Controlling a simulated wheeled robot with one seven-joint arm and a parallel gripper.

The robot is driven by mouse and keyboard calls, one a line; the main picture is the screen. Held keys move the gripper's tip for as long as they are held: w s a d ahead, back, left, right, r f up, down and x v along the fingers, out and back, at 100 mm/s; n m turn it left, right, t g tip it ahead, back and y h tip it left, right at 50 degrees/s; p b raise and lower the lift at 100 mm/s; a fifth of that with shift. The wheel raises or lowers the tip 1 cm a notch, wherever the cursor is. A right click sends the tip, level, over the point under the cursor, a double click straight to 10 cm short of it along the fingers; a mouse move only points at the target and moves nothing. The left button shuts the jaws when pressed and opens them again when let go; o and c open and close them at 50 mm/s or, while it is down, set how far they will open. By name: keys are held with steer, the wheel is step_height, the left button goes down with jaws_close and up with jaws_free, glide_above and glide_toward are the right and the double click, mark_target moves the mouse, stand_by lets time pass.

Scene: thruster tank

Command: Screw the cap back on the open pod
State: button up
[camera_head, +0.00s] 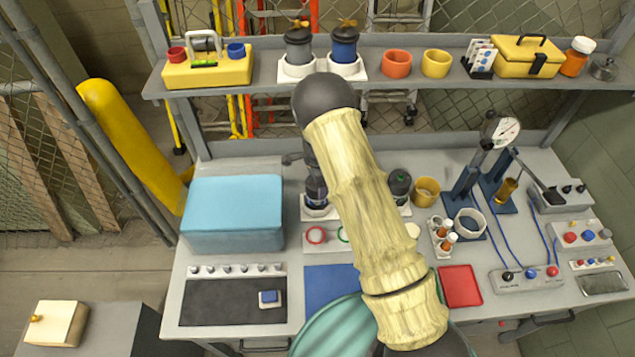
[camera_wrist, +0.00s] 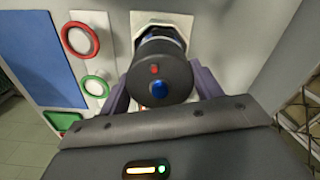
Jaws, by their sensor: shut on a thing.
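In the wrist view a black round cap (camera_wrist: 160,75) with a blue dot and a small red mark on its end sits between the two purple-grey fingers of my gripper (camera_wrist: 163,92). My gripper is shut on it. Behind the cap a bluish band and pod body show in a white holder (camera_wrist: 150,20). The cap lines up with the pod, but I cannot tell whether its thread is seated. In the head view the dark pod (camera_head: 316,191) stands in its white holder, left of my arm, which hides part of it. A second black pod (camera_head: 400,183) with a green mark stands to the right.
A red ring (camera_head: 316,235) and a green ring (camera_head: 343,236) lie in front of the holder. A light-blue box (camera_head: 233,215) stands left, a blue mat (camera_head: 325,285) in front. A yellow cup (camera_head: 426,191), a white ring and stands fill the right side. A shelf (camera_head: 430,83) runs above.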

steer(key=m, duration=0.4)
steer(key=shift+r+p, duration=0.1)
steer(key=shift+p, duration=0.3)
steer(key=m, duration=0.3)
steer(key=shift+m+p, duration=0.3)
steer(key=o, duration=1)
step_height(320, 180, up, 17)
steer(key=b, duration=0.5)
steer(key=shift+r, duration=0.1)
